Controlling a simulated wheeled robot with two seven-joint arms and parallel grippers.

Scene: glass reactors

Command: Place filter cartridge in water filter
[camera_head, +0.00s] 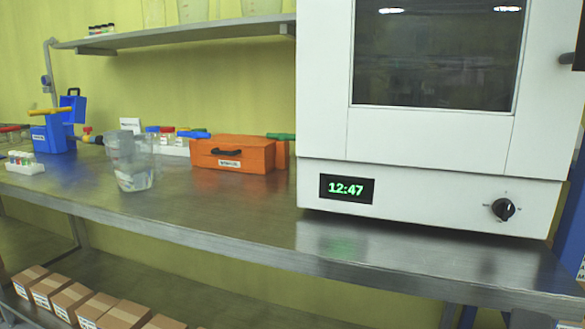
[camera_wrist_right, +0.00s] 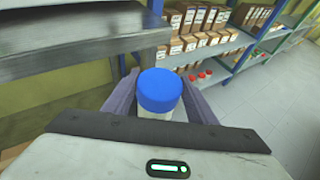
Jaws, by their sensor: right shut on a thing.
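My right gripper (camera_wrist_right: 159,78) shows in the right wrist view and is shut on a cylinder with a blue top (camera_wrist_right: 160,92) and a whitish body, which I take for the filter cartridge. The cylinder is between the two grey fingers, and its lower part is hidden by the gripper body. In the head view a clear, jug-like container (camera_head: 133,172) stands on the metal bench at left of centre; it looks like the water filter. It seems to be made of overlapping clear parts, and its inside is hard to make out. Neither gripper shows in the head view.
The metal bench (camera_head: 235,220) has free room before the orange toolbox (camera_head: 233,154). A large white oven (camera_head: 430,190) stands at right. Blue boxes (camera_head: 50,135) and a small vial rack (camera_head: 24,164) are at far left. In the wrist view, the bench edge (camera_wrist_right: 90,58) is close to the gripper.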

